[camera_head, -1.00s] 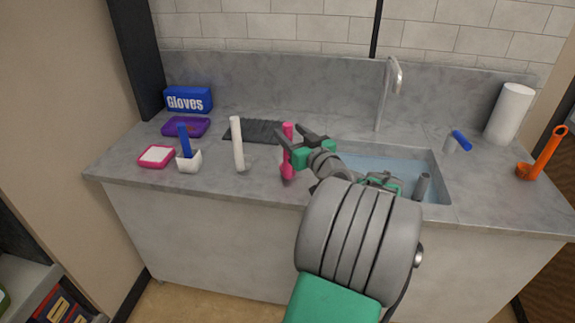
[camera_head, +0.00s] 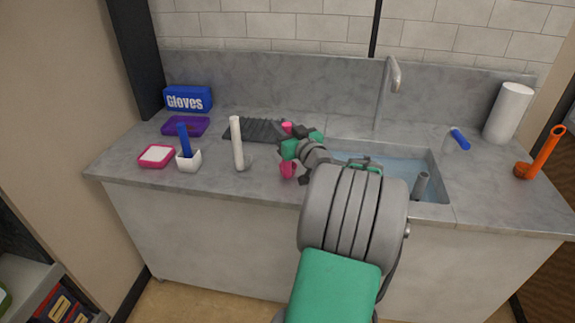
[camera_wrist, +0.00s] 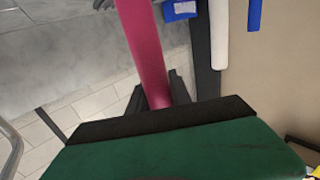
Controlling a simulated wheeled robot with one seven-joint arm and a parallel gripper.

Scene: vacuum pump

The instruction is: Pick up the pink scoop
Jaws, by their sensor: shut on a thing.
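The pink scoop (camera_head: 287,170) stands upright near the front of the counter, left of the sink. Its bowl shows below my gripper and the top of its handle (camera_head: 287,128) shows above. My gripper (camera_head: 289,148) is shut on the handle at mid-height. In the wrist view the pink handle (camera_wrist: 146,45) runs up from between the dark fingers. The gripped part of the handle is mostly hidden by the fingers. I cannot tell whether the scoop's bowl touches the counter.
To the left stand a white scoop (camera_head: 238,145) and a blue-handled white scoop (camera_head: 188,160), with a pink tray (camera_head: 157,155), a purple tray (camera_head: 185,126) and a glove box (camera_head: 187,99). A dark ridged mat (camera_head: 250,132) lies behind. The sink (camera_head: 437,165) and faucet (camera_head: 394,75) are to the right.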

